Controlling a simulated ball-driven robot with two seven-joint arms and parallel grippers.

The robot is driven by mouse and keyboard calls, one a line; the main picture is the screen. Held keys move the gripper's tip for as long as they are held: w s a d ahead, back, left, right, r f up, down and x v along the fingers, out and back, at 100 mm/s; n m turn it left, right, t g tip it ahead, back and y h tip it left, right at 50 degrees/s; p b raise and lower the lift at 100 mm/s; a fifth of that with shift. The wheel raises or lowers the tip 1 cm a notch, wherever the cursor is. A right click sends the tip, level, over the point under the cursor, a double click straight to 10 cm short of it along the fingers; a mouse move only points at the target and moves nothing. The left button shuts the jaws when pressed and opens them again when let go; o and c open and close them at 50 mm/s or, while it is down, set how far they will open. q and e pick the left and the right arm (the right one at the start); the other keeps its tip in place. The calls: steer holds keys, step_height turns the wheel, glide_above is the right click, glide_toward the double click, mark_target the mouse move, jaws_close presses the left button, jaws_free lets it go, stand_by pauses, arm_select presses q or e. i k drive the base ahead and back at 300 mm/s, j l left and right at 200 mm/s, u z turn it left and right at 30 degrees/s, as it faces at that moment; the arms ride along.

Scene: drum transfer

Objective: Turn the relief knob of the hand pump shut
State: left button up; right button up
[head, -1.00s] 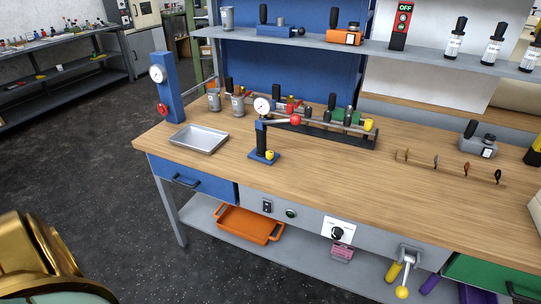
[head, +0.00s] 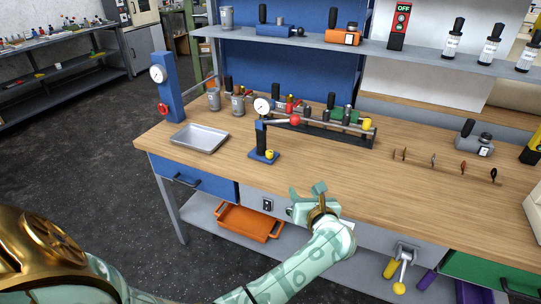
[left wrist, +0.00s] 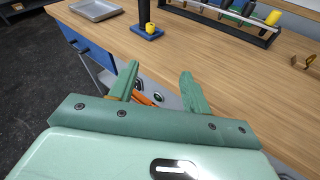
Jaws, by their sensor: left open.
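The hand pump stands on the bench with a blue base (head: 258,157), a black column, a white gauge (head: 262,106) and a lever ending in a red ball (head: 295,120). Its yellow relief knob (head: 270,154) sits low on the base's right side. The knob also shows at the top of the left wrist view (left wrist: 150,28). My left gripper (head: 308,192) is open and empty at the bench's front edge, to the right of and nearer than the pump. Its two fingers (left wrist: 159,70) are spread apart in the left wrist view. My right gripper is not in view.
A metal tray (head: 200,138) lies left of the pump. A black rack (head: 340,136) with tools stands behind it. A blue post with gauge and red knob (head: 164,108) is at the far left. Bare bench top lies between my gripper and the pump.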

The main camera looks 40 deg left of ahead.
mark_target(269, 153)
steer(key=i+j, duration=0.3)
steer(key=j, duration=0.15)
steer(key=i+j, duration=0.3)
steer(key=j, duration=0.15)
